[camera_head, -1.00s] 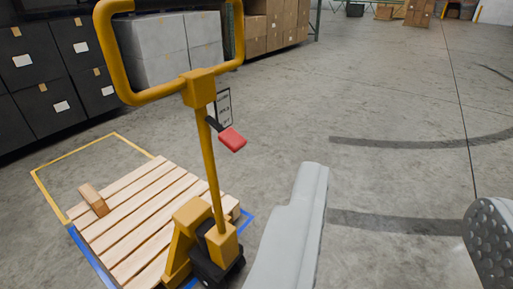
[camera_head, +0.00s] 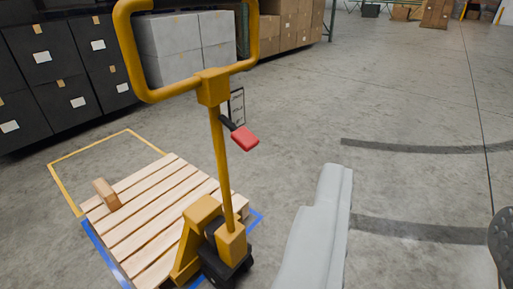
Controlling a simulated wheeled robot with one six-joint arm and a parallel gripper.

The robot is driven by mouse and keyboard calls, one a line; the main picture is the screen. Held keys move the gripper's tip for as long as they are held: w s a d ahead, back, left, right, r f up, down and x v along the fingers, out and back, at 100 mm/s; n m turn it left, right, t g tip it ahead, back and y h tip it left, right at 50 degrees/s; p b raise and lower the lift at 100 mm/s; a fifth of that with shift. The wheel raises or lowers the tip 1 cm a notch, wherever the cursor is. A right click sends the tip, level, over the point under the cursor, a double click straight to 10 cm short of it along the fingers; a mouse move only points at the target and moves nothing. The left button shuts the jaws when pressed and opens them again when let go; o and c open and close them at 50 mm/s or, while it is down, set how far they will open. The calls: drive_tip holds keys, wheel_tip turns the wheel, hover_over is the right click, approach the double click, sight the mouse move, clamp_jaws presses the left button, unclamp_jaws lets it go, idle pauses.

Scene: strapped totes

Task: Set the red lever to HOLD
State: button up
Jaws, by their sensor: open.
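The red lever (camera_head: 245,138) is a red paddle on a short black arm. It sticks out to the right and slightly down from the yellow handle post of a pallet jack (camera_head: 219,165). A small label plate (camera_head: 237,107) stands just behind the lever, its print too small to read. My gripper (camera_head: 418,215) is open and empty. Its grey left finger is below and right of the lever, apart from it in the picture. Only the edge of its dark studded right pad shows at the right border.
A wooden pallet (camera_head: 150,215) with a wooden block (camera_head: 106,194) on it lies behind the jack. Dark boxes (camera_head: 65,75) and grey boxes (camera_head: 185,45) stand at the back left. The yellow loop handle (camera_head: 128,60) rises above the lever. Bare floor lies to the right.

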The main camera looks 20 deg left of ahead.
drive_tip(key=o, duration=0.3)
drive_tip(key=shift+o, duration=0.6)
drive_tip(key=shift+w+f, duration=0.25)
drive_tip(key=m+g+y, duration=1.2)
drive_tip(key=m+y, duration=0.5)
drive_tip(key=m, duration=0.4)
approach(251, 140)
drive_tip(key=x, duration=1.2)
drive_tip(key=shift+w+a, duration=0.1)
drive_tip(key=shift+a, duration=0.3)
